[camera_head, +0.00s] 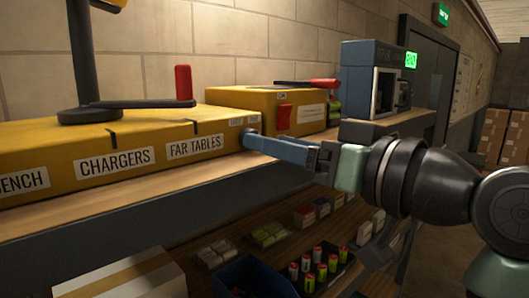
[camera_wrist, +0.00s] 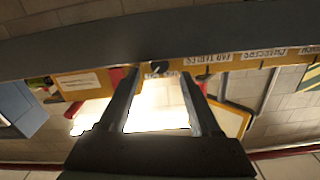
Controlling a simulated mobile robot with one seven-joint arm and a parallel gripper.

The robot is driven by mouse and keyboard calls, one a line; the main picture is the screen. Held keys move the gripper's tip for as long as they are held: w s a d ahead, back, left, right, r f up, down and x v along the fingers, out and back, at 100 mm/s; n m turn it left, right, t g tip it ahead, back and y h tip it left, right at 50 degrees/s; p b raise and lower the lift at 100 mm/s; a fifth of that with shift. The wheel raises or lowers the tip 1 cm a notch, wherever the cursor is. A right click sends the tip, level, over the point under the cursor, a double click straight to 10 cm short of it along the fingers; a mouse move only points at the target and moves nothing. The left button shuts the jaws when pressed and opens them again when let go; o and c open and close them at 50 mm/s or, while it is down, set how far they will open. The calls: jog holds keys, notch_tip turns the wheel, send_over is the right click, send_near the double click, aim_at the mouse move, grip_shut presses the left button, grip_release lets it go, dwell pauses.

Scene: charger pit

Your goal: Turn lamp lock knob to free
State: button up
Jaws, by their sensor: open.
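A small dark knob (camera_wrist: 157,69) sits on the yellow panel in the wrist view, beside a small white label. In the head view the gripper's tip largely covers that spot, at the right end of the yellow box (camera_head: 60,145) marked CHARGERS and FAR TABLES. My gripper (camera_head: 250,138) reaches in from the right, its fingertips at the box's front face below a small label (camera_head: 243,121). In the wrist view my gripper (camera_wrist: 160,73) is open, with one finger on each side of the knob. I cannot tell whether the fingers touch it, nor which way it is turned.
The shelf below holds several batteries (camera_head: 318,265) and packs.

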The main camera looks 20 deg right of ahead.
jog(key=b+v, duration=0.4)
jog(key=v, duration=0.5)
jog(key=shift+s, duration=0.2)
jog(key=shift+d, duration=0.1)
